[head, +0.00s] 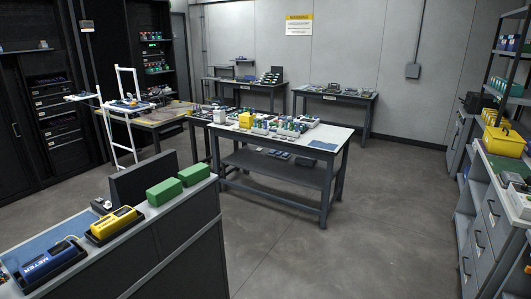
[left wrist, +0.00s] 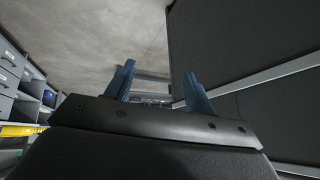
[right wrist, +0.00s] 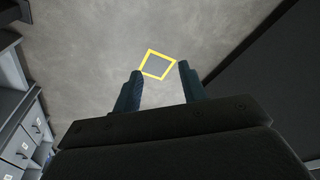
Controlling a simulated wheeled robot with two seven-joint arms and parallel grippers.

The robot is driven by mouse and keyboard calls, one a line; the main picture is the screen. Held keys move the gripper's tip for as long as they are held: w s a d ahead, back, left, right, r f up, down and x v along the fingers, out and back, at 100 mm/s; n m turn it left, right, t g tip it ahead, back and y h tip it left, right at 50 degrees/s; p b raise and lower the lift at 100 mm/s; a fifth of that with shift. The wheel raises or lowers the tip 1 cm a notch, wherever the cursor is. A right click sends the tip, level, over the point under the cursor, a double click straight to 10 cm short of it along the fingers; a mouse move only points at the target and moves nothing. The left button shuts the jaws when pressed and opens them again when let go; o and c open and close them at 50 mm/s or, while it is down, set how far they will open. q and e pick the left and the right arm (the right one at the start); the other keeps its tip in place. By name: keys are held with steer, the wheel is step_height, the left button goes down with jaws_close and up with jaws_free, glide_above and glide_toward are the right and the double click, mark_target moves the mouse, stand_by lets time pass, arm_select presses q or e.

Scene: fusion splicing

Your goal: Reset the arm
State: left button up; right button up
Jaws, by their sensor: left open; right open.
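My left gripper (left wrist: 158,88) shows in the left wrist view with its two blue fingers apart and nothing between them. A dark panel stands close on its right side. My right gripper (right wrist: 160,84) shows in the right wrist view, also with its fingers apart and empty, over bare grey floor. A yellow square outline (right wrist: 156,64) lies on the floor beyond its fingertips. Neither gripper nor arm shows in the head view.
A counter (head: 152,222) with yellow and blue meters (head: 113,224) and green boxes (head: 165,191) is at front left. A workbench (head: 285,170) with small parts stands mid-room. A drawer cabinet (head: 487,222) lines the right. The floor (head: 350,230) between is clear.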

arm_select(q)
steer(key=s+d+f+n+g+b, duration=0.1)
steer(key=s+d+f+g+b, duration=0.2)
steer(key=s+f, duration=2.2)
steer(key=s+g+b, duration=0.2)
steer(key=s+b, duration=0.1)
steer(key=shift+n+h, duration=0.4)
arm_select(e)
steer(key=s+f, duration=0.5)
steer(key=f, duration=0.3)
steer(key=shift+g, duration=0.4)
steer(key=shift+s, duration=0.1)
